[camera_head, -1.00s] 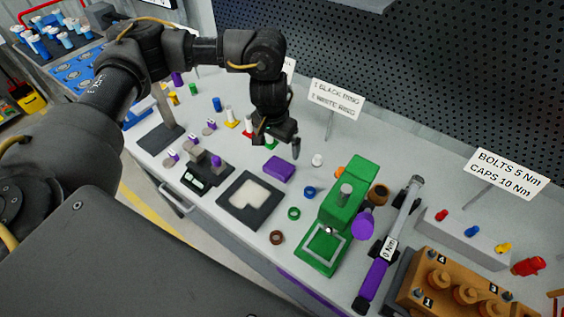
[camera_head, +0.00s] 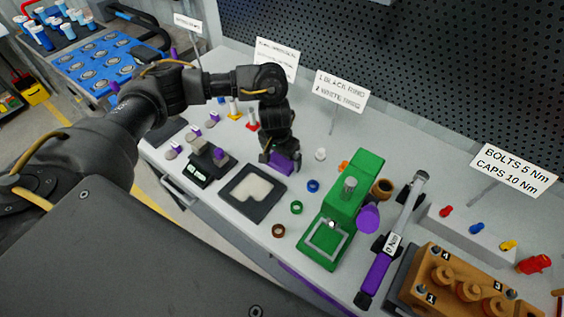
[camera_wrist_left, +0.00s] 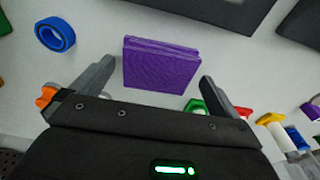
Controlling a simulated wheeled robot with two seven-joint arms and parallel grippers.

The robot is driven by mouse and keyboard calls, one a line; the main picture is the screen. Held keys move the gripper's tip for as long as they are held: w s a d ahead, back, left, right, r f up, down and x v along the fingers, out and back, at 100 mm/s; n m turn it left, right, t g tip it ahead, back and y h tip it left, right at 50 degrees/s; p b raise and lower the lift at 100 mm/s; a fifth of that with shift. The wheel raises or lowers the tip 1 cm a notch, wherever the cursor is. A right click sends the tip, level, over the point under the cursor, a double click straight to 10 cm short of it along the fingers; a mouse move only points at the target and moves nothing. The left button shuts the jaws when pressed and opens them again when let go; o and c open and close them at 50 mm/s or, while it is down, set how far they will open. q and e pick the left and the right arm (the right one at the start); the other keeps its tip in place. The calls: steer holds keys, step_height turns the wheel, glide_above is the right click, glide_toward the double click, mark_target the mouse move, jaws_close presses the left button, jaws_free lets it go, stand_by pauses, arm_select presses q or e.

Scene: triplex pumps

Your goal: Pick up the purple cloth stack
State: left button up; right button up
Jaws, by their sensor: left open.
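The purple cloth stack (camera_head: 284,165) lies on the light grey bench top, partly hidden by my left gripper in the head view. In the left wrist view the cloth stack (camera_wrist_left: 161,65) is a flat, layered purple block between and just ahead of the two fingers. My left gripper (camera_head: 281,160) is open and points down at the stack; in the left wrist view its open fingers (camera_wrist_left: 156,82) stand on either side of the stack with gaps. I cannot tell whether either finger touches it. My right gripper is not in view.
A black tray with a pale pad (camera_head: 251,193) lies just in front of the stack. A blue ring (camera_head: 313,186), a green ring (camera_head: 297,208) and a green press (camera_head: 345,205) stand to the right. A sign (camera_head: 341,91) stands behind.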

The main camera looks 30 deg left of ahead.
arm_select(q)
steer(key=shift+f, duration=0.35)
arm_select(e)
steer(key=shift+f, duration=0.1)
arm_select(q)
steer(key=shift+d, duration=0.1)
steer(key=shift+c, duration=0.3)
steer(key=c, duration=0.9)
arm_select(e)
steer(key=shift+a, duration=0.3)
arm_select(q)
steer(key=shift+r, duration=0.1)
